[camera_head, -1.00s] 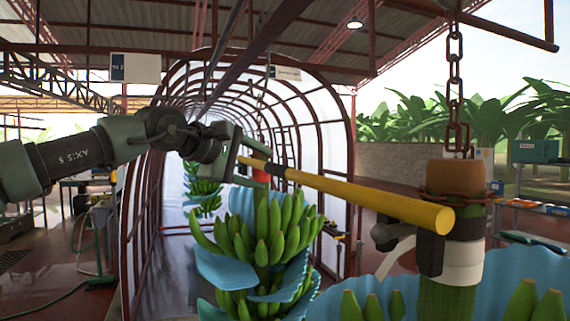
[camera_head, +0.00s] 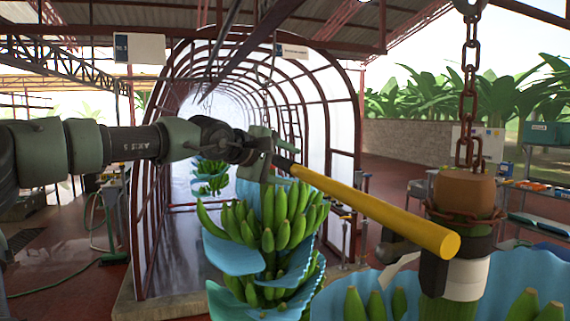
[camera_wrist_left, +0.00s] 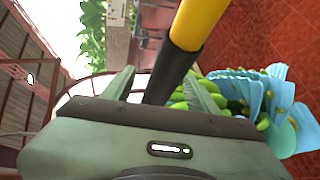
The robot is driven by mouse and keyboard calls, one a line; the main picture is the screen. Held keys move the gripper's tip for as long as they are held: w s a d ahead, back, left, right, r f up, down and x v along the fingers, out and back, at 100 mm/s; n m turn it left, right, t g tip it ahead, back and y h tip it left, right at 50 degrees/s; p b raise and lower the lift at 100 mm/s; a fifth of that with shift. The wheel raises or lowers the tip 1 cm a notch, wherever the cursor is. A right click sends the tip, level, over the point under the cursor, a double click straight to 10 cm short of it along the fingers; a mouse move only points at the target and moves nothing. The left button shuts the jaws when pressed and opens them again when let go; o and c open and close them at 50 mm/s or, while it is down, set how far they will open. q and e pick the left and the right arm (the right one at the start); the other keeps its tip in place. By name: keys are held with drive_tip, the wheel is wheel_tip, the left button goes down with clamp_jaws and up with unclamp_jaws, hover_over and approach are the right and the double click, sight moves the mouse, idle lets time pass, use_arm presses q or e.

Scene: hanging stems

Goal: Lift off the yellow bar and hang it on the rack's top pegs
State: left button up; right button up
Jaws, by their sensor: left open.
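The yellow bar (camera_head: 375,210) slants across the head view, its round yellow end toward me at the right and its black section at the far left end. My left gripper (camera_head: 272,160) is at that black end. In the left wrist view, the open fingers of my left gripper (camera_wrist_left: 165,92) stand on either side of the bar's black section (camera_wrist_left: 172,75), with the yellow part (camera_wrist_left: 198,22) beyond. The yellow end overlaps a black bracket (camera_head: 432,272) on the near stem in the picture; I cannot tell whether they touch. No rack pegs can be made out. My right gripper is out of view.
A banana bunch with blue sheets (camera_head: 275,225) hangs below the bar. The near stem (camera_head: 462,190) hangs from a rusty chain (camera_head: 470,95) at the right, with blue sheeting (camera_head: 520,285) around it. A hooped tunnel frame (camera_head: 355,110) stands behind.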

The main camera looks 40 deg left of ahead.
sight(286, 157)
use_arm(q)
drive_tip(key=shift+s, duration=0.1)
clamp_jaws()
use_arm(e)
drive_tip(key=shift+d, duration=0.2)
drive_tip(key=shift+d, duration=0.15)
use_arm(q)
drive_tip(key=shift+r, duration=0.1)
drive_tip(key=shift+r, duration=0.35)
wheel_tip(286, 157, up, 19)
drive_tip(key=p, duration=0.1)
drive_tip(key=shift+r, duration=0.15)
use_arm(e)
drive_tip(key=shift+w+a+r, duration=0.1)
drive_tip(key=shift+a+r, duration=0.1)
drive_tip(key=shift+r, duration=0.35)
